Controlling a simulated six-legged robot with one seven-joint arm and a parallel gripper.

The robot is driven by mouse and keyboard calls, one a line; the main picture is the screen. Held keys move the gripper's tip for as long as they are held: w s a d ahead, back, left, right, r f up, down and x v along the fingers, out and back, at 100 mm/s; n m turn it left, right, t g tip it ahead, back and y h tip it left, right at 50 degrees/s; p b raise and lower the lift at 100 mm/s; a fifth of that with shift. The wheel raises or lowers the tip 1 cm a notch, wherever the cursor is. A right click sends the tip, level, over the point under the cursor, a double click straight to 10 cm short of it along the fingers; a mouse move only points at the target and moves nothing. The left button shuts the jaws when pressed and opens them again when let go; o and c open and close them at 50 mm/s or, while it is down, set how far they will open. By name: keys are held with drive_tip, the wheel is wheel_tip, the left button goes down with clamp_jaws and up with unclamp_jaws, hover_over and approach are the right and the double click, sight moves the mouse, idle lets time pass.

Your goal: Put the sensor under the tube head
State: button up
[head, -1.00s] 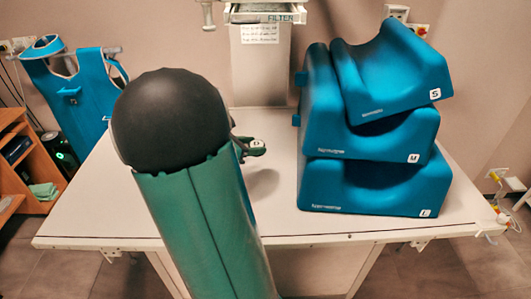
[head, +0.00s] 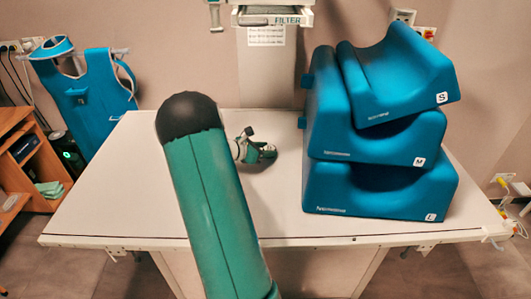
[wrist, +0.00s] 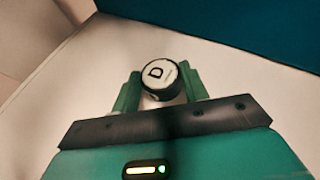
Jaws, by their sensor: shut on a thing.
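The sensor (wrist: 160,80) is a small round puck with a white top marked D and a dark side. My gripper (wrist: 160,92) is shut on it, one green finger on each side. In the head view my gripper (head: 256,151) is low over the white table, just right of my green arm, with the sensor (head: 268,152) at its tip. I cannot tell whether the sensor touches the table. At the top of the head view a pale unit with a drawer marked FILTER (head: 272,17) hangs behind the table; it may be the tube head's underside, and its upper part is cut off.
Several blue foam cushions (head: 380,185) marked S, M and L are stacked on the table's right side. The table (head: 110,195) is clear on the left and at the back middle. A blue apron (head: 88,100) hangs at the left wall, beside a wooden shelf (head: 30,160).

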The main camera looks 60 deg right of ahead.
drive_tip(key=shift+f, duration=0.7)
drive_tip(key=shift+f, duration=0.1)
drive_tip(key=o, duration=1)
drive_tip(key=shift+o, duration=0.2)
drive_tip(key=shift+w+a+r, duration=0.2)
drive_tip(key=shift+a+r, duration=0.05)
drive_tip(key=shift+a, duration=0.05)
drive_tip(key=v, duration=1.1)
drive_tip(key=shift+a, duration=0.1)
drive_tip(key=shift+w, duration=0.1)
